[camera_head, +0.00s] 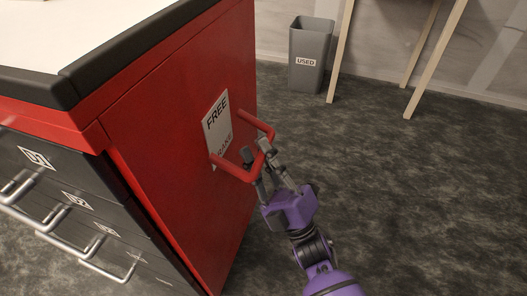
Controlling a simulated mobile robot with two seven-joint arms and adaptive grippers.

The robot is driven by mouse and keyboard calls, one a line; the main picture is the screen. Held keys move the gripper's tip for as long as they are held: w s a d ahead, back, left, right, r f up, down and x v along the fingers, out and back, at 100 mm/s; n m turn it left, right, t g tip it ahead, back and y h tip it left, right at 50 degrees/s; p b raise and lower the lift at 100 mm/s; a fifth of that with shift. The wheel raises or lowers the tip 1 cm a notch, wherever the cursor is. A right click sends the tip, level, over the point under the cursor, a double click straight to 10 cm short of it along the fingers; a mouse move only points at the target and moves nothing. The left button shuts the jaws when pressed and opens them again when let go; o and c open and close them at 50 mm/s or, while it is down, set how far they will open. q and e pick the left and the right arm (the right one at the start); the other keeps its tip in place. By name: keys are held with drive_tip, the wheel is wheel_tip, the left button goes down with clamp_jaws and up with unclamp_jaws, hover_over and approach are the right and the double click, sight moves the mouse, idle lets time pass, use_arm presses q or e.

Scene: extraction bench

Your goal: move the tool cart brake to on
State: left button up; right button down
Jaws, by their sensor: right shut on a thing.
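The red tool cart (160,105) fills the left of the head view, its red side panel facing right. A white label (217,122) on the panel reads FREE at the top and BRAKE, partly covered, lower down. A red U-shaped brake bar (228,168) sticks out from the panel at the label, reaching toward the right. My right gripper (257,156), on a purple arm from the lower right, is shut on the outer part of this bar. The fingers hide part of the bar. My left gripper is not in view.
Drawers with metal handles (55,215) face the lower left of the cart. A grey bin (311,58) labelled USED stands by the back wall, beside wooden legs (340,50). The dark carpet (420,190) right of the cart is clear.

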drive_tip(key=shift+f, duration=0.15)
drive_tip(key=c, duration=1.7)
unclamp_jaws()
drive_tip(key=shift+a, duration=0.1)
drive_tip(key=shift+c, duration=0.2)
drive_tip(key=v, duration=1.2)
